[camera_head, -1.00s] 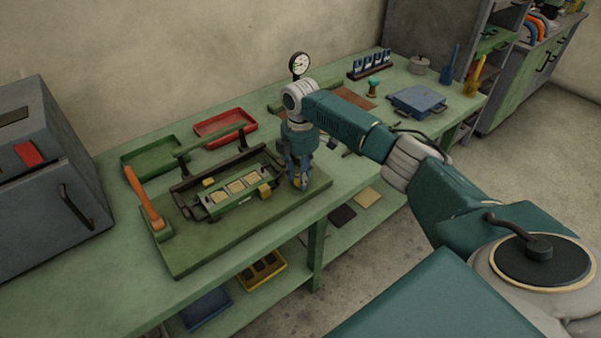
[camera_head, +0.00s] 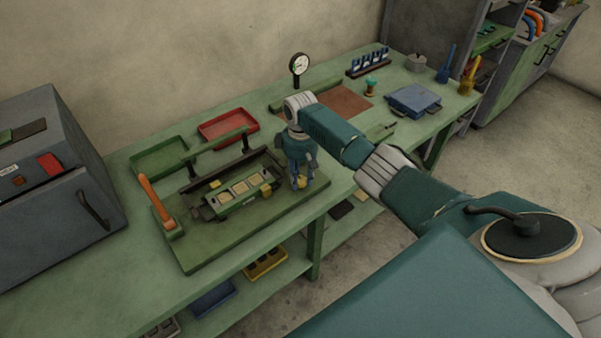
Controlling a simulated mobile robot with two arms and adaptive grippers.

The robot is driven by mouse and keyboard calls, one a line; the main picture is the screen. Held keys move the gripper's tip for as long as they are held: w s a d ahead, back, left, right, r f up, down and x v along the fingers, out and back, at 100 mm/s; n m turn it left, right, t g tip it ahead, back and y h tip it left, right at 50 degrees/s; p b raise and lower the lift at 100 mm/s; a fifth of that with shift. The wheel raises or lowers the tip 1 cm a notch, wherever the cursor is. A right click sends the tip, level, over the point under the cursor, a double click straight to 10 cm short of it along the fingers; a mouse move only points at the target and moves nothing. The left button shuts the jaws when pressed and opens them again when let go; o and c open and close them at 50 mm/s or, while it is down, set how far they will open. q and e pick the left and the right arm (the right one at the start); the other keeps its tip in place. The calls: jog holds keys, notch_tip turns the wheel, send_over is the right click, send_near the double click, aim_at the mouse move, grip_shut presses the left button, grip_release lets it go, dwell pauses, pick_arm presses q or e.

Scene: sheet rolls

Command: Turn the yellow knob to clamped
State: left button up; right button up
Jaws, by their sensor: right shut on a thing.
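The yellow knob (camera_head: 301,183) sits low at the right end of the green fixture board (camera_head: 205,250). My right gripper (camera_head: 302,184) points down over it and is shut on it. The fingers hide much of the knob, so I cannot tell which way it is turned. On the board, a dark frame (camera_head: 206,183) holds a green strip with several pale square pads (camera_head: 240,189). A small yellow block (camera_head: 266,190) is at the strip's right end. An orange lever (camera_head: 157,200) stands tilted at the board's left side. My left gripper is not in view.
A green tray (camera_head: 160,157) and a red tray (camera_head: 228,127) lie behind the fixture. A grey machine (camera_head: 50,190) stands at the left. A dial gauge (camera_head: 299,64), a blue case (camera_head: 414,100) and a rack (camera_head: 368,63) are farther back. The bench's front left is clear.

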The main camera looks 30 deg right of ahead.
aim_at(300, 179)
jog(key=m+p, duration=0.1)
jog(key=m, duration=0.2)
jog(key=shift+r+m, duration=0.15)
jog(key=shift+m, duration=0.15)
jog(key=shift+w+m+p, duration=0.1)
jog(key=shift+m+p, duration=0.6)
jog(key=shift+m, duration=0.5)
jog(key=o, duration=1.1)
jog(key=shift+o, duration=0.2)
notch_tip(300, 179, up, 12)
